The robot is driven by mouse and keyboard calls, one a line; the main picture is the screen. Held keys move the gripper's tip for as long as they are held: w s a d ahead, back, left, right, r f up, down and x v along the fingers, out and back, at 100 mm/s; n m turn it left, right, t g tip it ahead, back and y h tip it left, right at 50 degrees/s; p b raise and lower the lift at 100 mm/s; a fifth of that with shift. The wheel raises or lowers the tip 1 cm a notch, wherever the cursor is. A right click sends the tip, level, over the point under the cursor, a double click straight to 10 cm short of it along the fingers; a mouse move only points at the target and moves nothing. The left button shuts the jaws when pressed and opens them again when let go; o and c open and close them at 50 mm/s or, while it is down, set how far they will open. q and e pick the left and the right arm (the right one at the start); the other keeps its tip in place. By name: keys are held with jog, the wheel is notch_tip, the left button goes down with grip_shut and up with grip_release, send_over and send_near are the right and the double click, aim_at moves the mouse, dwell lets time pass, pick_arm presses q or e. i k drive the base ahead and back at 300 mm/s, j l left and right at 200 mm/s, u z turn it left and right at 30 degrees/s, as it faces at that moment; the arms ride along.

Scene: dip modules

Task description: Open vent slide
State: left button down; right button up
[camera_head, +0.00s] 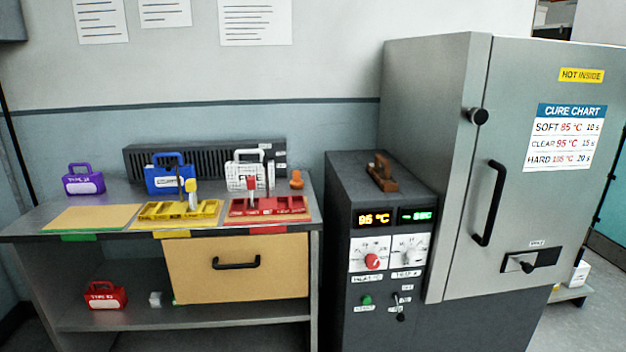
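A small dark slide plate with a pale face and a black knob (528,266) sits low on the door of the grey cabinet oven (430,110). A small label (537,243) is above it, too small to read surely. The knob is near the middle of the plate, with a pale area to its left and dark to its right. I cannot tell whether a vent opening shows. The oven door (545,210) looks shut, with a black vertical handle (489,203) and a round black knob (478,116). Neither of my grippers is in view.
A control box (345,250) with lit displays stands left of the oven, with a brown wooden-handled item (382,172) on top. The workbench (35,230) at left bears coloured cases and yellow and red trays. Floor (572,325) shows at lower right.

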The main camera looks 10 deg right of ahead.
aim_at(526, 262)
jog(key=z, duration=1.45)
jog(key=i+l+u, duration=0.4)
jog(key=i, duration=0.5)
jog(key=i+l+u, duration=0.4)
jog(key=i+l, duration=0.45)
